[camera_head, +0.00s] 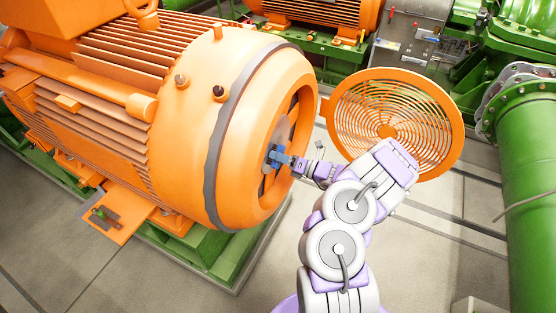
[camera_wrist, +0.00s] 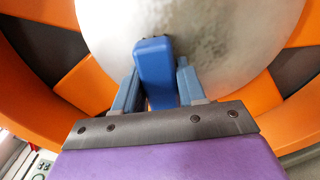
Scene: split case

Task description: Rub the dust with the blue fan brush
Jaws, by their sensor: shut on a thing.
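My gripper (camera_head: 284,160) reaches into the open round end of the orange motor (camera_head: 235,140). In the wrist view my gripper (camera_wrist: 158,80) has its two blue-grey fingers on either side of the blue brush (camera_wrist: 153,62), shut on it. The brush also shows small in the head view (camera_head: 274,156), in front of the motor's hub. In the wrist view the brush's far end overlaps the silvery round hub plate (camera_wrist: 225,35). I cannot tell whether its bristles touch the plate.
The orange round grille cover (camera_head: 440,110) stands swung open right of the motor, close beside my arm. Orange ribs and dark openings surround the hub. A green pipe (camera_head: 535,200) stands at the far right. Grey floor (camera_head: 240,290) lies in front.

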